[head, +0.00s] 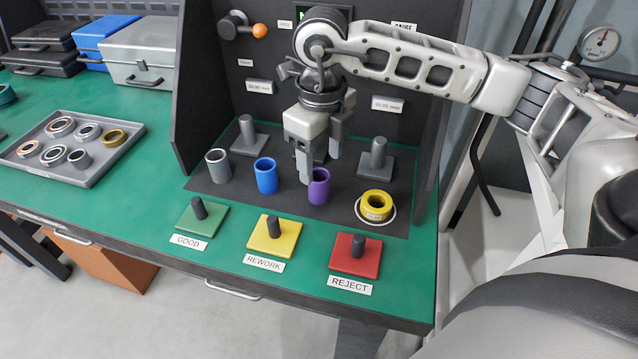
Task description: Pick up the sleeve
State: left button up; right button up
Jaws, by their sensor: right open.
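Three upright sleeves stand in a row on the dark mat (228,196): a grey one (218,167), a blue one (266,176) and a purple one (319,190). My right gripper (321,168) is open and points down at the purple sleeve. One finger is at the sleeve's left side and overlaps its rim in the picture; the other is behind and above it. I cannot tell whether either finger touches it. My left gripper is not in view.
A yellow ring (376,205) lies right of the purple sleeve. Grey posts (376,158) stand behind. Green (202,220), yellow (271,240) and red (355,257) peg plates line the front. A grey tray (85,172) of rings lies left, past a dark side panel (207,85).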

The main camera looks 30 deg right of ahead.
aim_at(319, 180)
jog(key=f, duration=0.6)
jog(key=shift+w+f+p, duration=0.2)
jog(key=shift+w+p, duration=0.1)
jog(key=c, duration=1.2)
jog(key=shift+r, duration=0.1)
